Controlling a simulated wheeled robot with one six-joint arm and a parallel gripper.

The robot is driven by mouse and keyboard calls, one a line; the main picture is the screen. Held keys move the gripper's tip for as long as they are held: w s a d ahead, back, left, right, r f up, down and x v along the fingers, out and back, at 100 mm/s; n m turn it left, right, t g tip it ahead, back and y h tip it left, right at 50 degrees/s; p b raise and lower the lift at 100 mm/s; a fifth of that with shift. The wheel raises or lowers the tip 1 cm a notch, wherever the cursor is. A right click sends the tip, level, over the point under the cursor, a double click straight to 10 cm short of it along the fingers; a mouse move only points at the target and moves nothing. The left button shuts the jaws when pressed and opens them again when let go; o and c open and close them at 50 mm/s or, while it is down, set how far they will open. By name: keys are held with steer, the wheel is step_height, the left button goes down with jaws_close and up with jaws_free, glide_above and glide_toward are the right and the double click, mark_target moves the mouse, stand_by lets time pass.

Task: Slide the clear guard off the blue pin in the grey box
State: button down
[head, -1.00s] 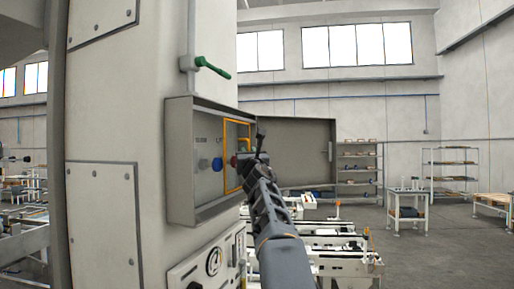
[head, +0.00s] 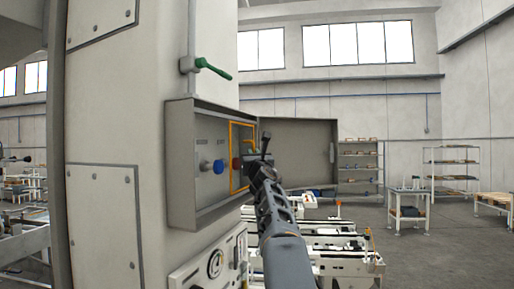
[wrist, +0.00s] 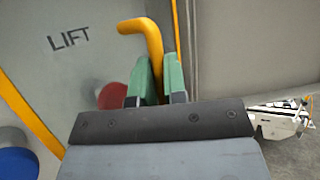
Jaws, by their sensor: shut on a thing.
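The grey box (head: 180,180) is open on the side of a pale column. The blue pin (head: 218,166) stands out from its back panel; it also shows at the lower left of the wrist view (wrist: 16,163). The clear guard has an orange frame (head: 231,160), which stands to the right of the blue pin and around a red pin (head: 236,163). The guard's left bar (wrist: 30,118) runs between the two pins in the wrist view. My gripper (head: 258,160) is shut on the guard's orange bent handle (wrist: 143,30), between its green fingers (wrist: 158,78).
The box's open door (head: 300,150) stands to the right of my gripper. A green lever (head: 214,68) is above the box and a gauge panel (head: 214,263) below. "LIFT" (wrist: 69,39) is printed above the red pin. Conveyor machinery (head: 335,245) stands behind my arm.

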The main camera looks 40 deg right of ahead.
steer(key=c, duration=1.5)
jaws_free()
steer(key=shift+d+f, duration=0.15)
steer(key=shift+d, duration=0.05)
steer(key=shift+o, duration=0.2)
steer(key=shift+a, duration=0.1)
steer(key=b+v, duration=0.7)
steer(key=v, duration=0.7)
steer(key=shift+r, duration=0.3)
steer(key=shift+a, duration=0.1)
